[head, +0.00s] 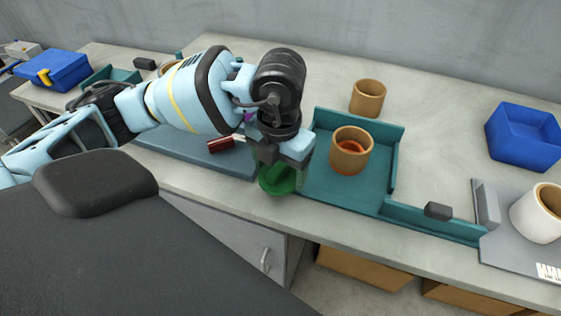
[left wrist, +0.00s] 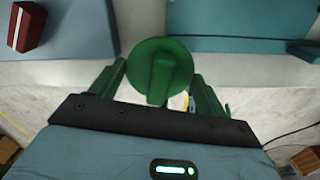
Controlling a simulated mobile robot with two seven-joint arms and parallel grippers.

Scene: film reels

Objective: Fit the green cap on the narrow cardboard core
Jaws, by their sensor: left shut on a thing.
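My left gripper (head: 284,166) points down and is shut on the green cap (head: 277,181) near the table's front edge, left of the teal tray. In the left wrist view the cap (left wrist: 146,52) is a round disc with a raised grip bar, between the fingers (left wrist: 158,88). One brown cardboard core (head: 340,159) stands upright in the tray, with orange showing inside. Another, slightly smaller-looking brown core (head: 367,103) stands upright behind the tray. Both are right of the gripper and apart from the cap. I cannot tell surely which is the narrow one. My right gripper is not in view.
The teal tray (head: 317,187) has raised walls at the back and right. A blue-grey mat (head: 178,147) with a dark red block (head: 220,144) lies left. A white roll (head: 528,219) on a grey plate and a blue bin (head: 508,133) stand right. A blue box (head: 65,70) is far left.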

